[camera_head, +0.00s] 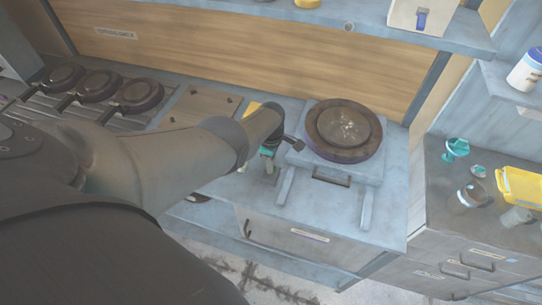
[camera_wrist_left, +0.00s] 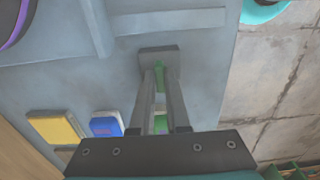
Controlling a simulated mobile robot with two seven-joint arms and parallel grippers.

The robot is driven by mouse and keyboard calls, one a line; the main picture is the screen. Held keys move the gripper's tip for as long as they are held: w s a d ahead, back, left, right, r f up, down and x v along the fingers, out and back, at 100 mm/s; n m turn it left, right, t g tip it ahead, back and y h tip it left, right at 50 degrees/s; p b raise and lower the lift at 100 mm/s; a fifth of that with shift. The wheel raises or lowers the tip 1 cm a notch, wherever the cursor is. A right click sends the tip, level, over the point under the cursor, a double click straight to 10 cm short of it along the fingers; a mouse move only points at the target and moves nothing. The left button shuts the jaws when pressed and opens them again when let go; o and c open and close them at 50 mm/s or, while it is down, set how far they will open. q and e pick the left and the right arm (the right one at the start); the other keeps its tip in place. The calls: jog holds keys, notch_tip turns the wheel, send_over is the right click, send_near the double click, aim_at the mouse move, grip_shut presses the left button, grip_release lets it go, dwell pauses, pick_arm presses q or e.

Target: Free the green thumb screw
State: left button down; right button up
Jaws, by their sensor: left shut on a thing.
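The green thumb screw (camera_wrist_left: 159,76) shows as a narrow green strip between the two fingers of my left gripper (camera_wrist_left: 160,80) in the left wrist view. The gripper is shut on it, and the fingers cover most of it. A small grey block (camera_wrist_left: 158,52) lies just beyond the fingertips. In the head view my left gripper (camera_head: 270,148) is beside the front left corner of the press plate (camera_head: 352,165), and the screw cannot be made out there. A round brown-rimmed plate (camera_head: 313,122) sits on the press plate. My right gripper is not in view.
Several dark round plates (camera_head: 137,95) stand at the left of the bench. A yellow block (camera_wrist_left: 55,127) and a blue block (camera_wrist_left: 105,127) lie near my left gripper. A side counter at right holds a yellow bin (camera_head: 520,185) and a teal item (camera_head: 457,147).

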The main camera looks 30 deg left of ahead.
pick_arm(q)
jog(key=shift+a+r, duration=0.1)
jog(key=shift+a, duration=0.05)
jog(key=c, duration=0.9)
grip_release()
jog(key=shift+r, duration=0.1)
jog(key=shift+r+p, duration=0.55)
jog(key=shift+r, duration=0.5)
notch_tip(320, 180, up, 13)
